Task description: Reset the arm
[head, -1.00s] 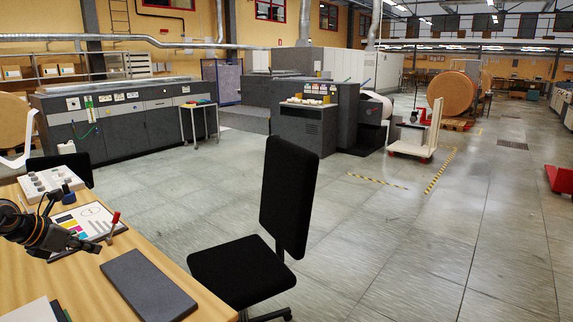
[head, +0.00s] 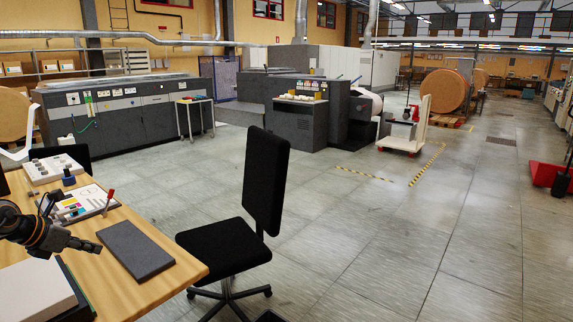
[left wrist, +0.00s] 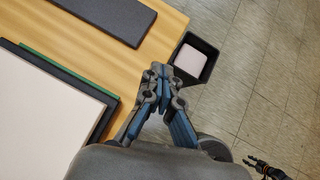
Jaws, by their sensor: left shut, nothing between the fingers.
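My left gripper (head: 97,248) reaches in from the left in the head view, above the wooden desk (head: 165,285) and just left of a dark grey slab (head: 135,248). In the left wrist view its fingertips (left wrist: 160,70) are together with nothing between them, over the desk's edge.
A black chair (head: 265,180) stands right of the desk. A dark bin (left wrist: 196,57) stands on the floor by the desk's edge. The floor (head: 400,250) to the right is open.

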